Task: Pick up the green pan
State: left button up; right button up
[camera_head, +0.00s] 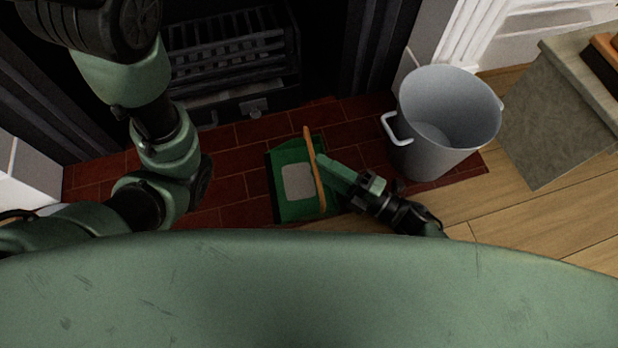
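The green pan (283,205), a dustpan with a pale grey patch inside, lies on the red brick hearth at the centre of the head view. A thin orange-brown strip (314,172) stands across its right side. A lighter green, handle-like part (336,174) runs from there to my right gripper. My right gripper (366,187) is at the outer end of that part, low near the floor. Its fingers look close around it, but I cannot tell whether they are closed on it.
A grey metal bucket (436,125) with side handles stands close to the right of my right gripper. A dark fireplace grate (225,60) is behind the hearth. A pale stone-sided block (555,110) is at the right. Wooden floor (530,215) is clear at the lower right.

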jog(key=shift+w+a+r, duration=0.2)
jog(key=shift+w+a, duration=0.15)
jog(key=shift+a, duration=0.25)
grip_shut()
dwell(1.0)
